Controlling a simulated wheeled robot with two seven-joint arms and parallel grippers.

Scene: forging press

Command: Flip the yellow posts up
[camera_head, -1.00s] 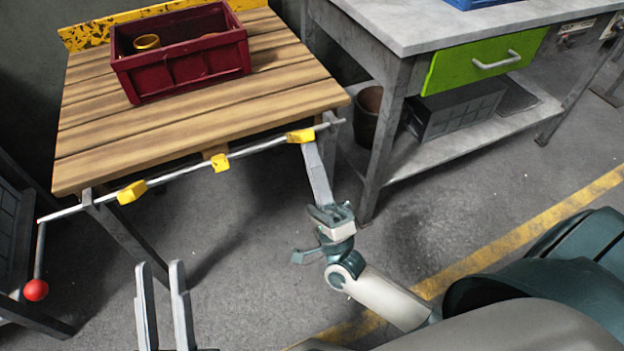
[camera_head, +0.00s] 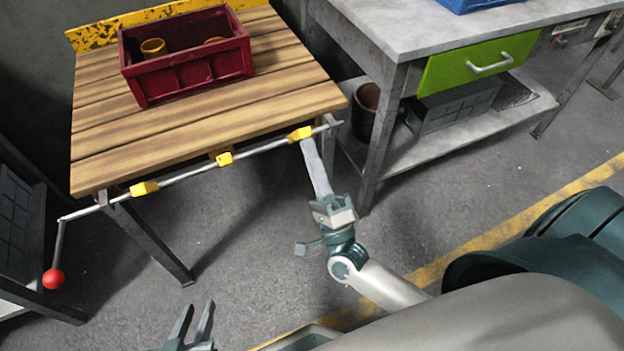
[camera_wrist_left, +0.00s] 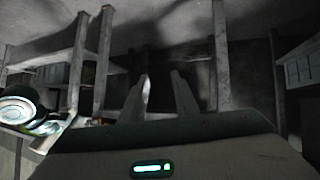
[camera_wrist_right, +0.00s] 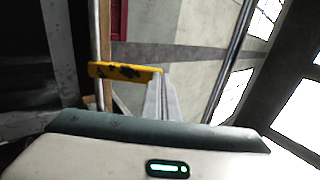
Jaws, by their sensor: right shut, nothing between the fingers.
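Three yellow posts sit along a metal rod (camera_head: 185,174) at the wooden table's front edge: a left post (camera_head: 145,188), a middle post (camera_head: 224,159) and a right post (camera_head: 300,133). They look like short blocks roughly level with the rod. My right gripper (camera_head: 305,143) is shut and empty, its tips at the right post. In the right wrist view, my fingers (camera_wrist_right: 161,80) meet one end of the yellow post (camera_wrist_right: 125,72); I cannot tell if they touch. My left gripper (camera_head: 197,308) is open and empty, low in front of the table.
The rod's left end bears a crank with a red ball (camera_head: 53,279). A dark red crate (camera_head: 188,75) holding yellowish round parts stands on the wooden table (camera_head: 95,135). A grey workbench (camera_head: 420,40) with a green drawer (camera_head: 465,65) stands right. The floor between is clear.

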